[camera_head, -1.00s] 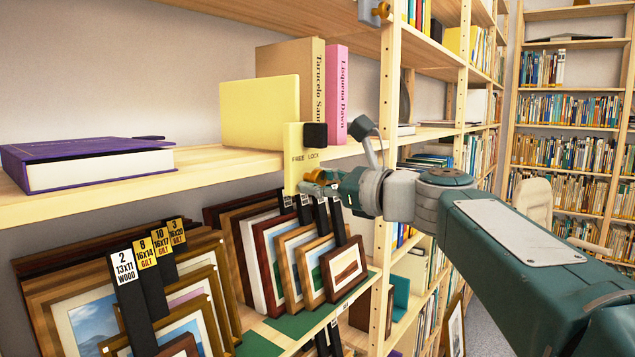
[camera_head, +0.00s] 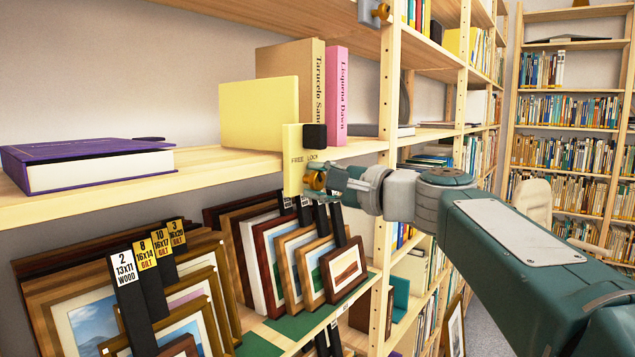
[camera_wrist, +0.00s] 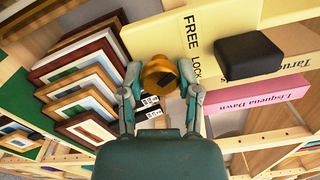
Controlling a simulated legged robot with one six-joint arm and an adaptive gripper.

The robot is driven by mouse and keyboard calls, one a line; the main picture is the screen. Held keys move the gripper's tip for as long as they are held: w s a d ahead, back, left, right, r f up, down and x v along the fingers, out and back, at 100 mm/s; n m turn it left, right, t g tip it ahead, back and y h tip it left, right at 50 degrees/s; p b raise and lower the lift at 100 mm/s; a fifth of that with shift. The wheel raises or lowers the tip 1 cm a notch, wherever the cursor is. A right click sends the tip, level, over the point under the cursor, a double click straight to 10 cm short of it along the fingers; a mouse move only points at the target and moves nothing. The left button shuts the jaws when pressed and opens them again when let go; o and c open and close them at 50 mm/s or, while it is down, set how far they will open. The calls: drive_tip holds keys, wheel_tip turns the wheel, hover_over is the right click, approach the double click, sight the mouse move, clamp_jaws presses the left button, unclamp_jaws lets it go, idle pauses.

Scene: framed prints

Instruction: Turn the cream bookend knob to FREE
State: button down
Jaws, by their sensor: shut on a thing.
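The cream bookend (camera_head: 258,112) stands on the wooden shelf, with a tall plate hanging over the shelf's front edge. The plate bears the words FREE on the left and LOCK on the right. A brass-coloured round knob (camera_head: 316,180) sits on the plate below these words. It also shows in the wrist view (camera_wrist: 159,74). My gripper (camera_wrist: 160,84) is shut on the knob, one finger on each side. In the head view my gripper (camera_head: 322,181) comes from the right. Which word the knob points to cannot be told.
A black block (camera_head: 314,136) sits by the plate's upper right. A brown book (camera_head: 290,70) and a pink book (camera_head: 336,95) stand behind. A purple book (camera_head: 88,165) lies left on the shelf. Framed prints (camera_head: 343,268) stand below, close under my gripper.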

drive_tip(key=shift+f+n, duration=0.15)
drive_tip(key=shift+n, duration=1.35)
drive_tip(key=shift+f, duration=0.1)
drive_tip(key=shift+c, duration=1.5)
unclamp_jaws()
drive_tip(key=shift+w, duration=0.1)
drive_tip(key=shift+d, duration=0.1)
drive_tip(key=shift+s+d+r, duration=0.15)
drive_tip(key=shift+s+r, duration=0.05)
drive_tip(key=v, duration=1.1)
drive_tip(key=shift+d, duration=0.15)
